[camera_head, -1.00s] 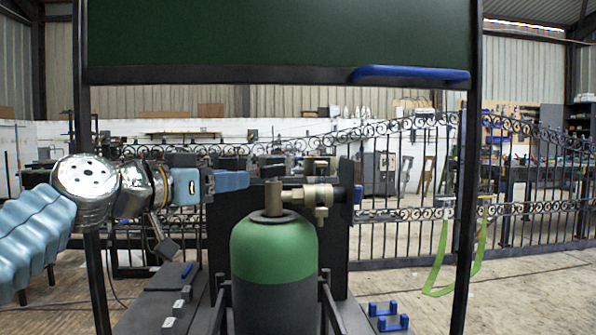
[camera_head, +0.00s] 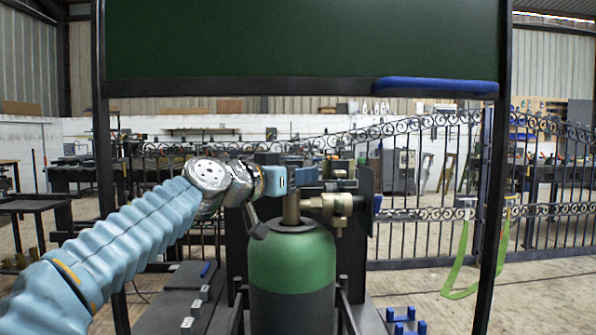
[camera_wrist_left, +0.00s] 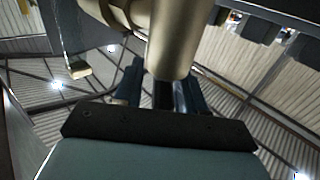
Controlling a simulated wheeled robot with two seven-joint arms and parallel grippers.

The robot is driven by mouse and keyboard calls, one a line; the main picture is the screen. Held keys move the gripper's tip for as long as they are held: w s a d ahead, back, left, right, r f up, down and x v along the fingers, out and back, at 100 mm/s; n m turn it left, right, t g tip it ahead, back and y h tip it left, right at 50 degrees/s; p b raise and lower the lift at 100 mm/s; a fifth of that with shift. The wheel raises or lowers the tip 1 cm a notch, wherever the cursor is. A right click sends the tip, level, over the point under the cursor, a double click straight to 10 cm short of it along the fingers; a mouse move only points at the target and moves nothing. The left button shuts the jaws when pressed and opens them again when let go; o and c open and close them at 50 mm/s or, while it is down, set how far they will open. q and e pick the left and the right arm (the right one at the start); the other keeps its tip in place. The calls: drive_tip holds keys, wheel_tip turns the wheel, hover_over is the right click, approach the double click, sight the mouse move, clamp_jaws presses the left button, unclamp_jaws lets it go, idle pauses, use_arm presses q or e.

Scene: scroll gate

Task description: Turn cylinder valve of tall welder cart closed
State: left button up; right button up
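A cylinder with a green top (camera_head: 291,262) stands upright on the cart in the head view. Its brass valve (camera_head: 335,205) sits on top, with a dark part at its right end. My left gripper (camera_head: 312,174) reaches in from the left, its blue fingers just behind and above the brass valve, partly hidden. In the left wrist view, the two blue fingers (camera_wrist_left: 160,90) stand apart, with the brass valve body (camera_wrist_left: 172,42) large in front of the gap. Whether they touch the brass is unclear. My right gripper is in neither view.
The cart's dark green panel (camera_head: 300,38) spans the top, with a blue handle (camera_head: 435,86) on its lower edge and dark posts at each side. Blue brackets (camera_head: 402,318) sit at lower right. A wrought-iron gate (camera_head: 410,235) and green strap (camera_head: 460,265) stand behind.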

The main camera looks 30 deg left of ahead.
use_arm(q)
drive_tip(key=shift+c, duration=0.2)
clamp_jaws()
